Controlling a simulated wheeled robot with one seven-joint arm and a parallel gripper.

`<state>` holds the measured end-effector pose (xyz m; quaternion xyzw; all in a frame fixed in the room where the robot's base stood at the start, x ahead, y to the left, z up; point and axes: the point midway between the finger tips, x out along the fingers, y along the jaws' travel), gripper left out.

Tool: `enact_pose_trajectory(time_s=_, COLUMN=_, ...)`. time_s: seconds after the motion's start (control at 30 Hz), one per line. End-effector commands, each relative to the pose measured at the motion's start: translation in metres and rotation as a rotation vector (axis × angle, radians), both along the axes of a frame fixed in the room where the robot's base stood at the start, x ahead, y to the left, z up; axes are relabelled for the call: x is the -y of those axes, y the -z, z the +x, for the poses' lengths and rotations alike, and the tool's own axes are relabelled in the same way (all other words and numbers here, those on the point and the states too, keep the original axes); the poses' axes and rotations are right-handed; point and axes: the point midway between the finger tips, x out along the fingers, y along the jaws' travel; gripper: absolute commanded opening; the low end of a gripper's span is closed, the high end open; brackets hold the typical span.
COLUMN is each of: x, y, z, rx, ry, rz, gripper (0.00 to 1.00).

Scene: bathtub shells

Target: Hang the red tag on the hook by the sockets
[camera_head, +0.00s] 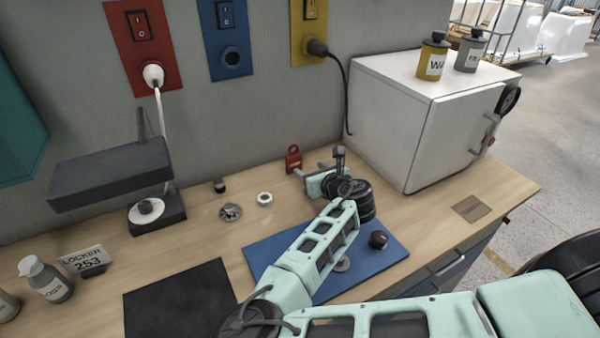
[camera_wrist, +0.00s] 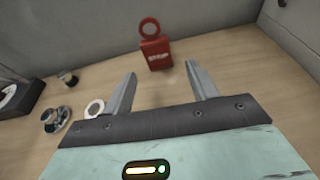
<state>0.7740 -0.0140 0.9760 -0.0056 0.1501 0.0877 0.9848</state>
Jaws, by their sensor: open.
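The red tag (camera_head: 293,158) has a ring at its top and pale lettering on its body. It stands on the wooden counter near the back wall. In the wrist view the red tag (camera_wrist: 155,54) is just beyond the fingertips, roughly centred between them. My gripper (camera_head: 308,170) is open and empty, low over the counter; its two fingers also show in the wrist view (camera_wrist: 160,72). The red socket panel (camera_head: 144,45), blue socket panel (camera_head: 229,45) and yellow socket panel (camera_head: 309,35) are on the wall above. I cannot make out a hook beside them.
A white cabinet (camera_head: 400,115) stands right of my gripper, with two bottles on top. A dark lamp-like device (camera_head: 115,172) is at the left. A white ring (camera_head: 265,199) and small parts lie left of the tag. A blue mat (camera_head: 270,258) lies under my arm.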

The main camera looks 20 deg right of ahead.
Motion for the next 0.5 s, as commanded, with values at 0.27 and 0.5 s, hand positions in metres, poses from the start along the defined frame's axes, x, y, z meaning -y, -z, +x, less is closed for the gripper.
enact_pose_trajectory(time_s=0.27, x=-0.007, y=0.010, z=0.010, rx=0.003, ry=-0.023, rz=-0.016, gripper=0.58)
enact_pose_trajectory(time_s=0.5, x=-0.013, y=0.020, z=0.039, rx=0.004, ry=-0.023, rz=-0.013, gripper=0.58)
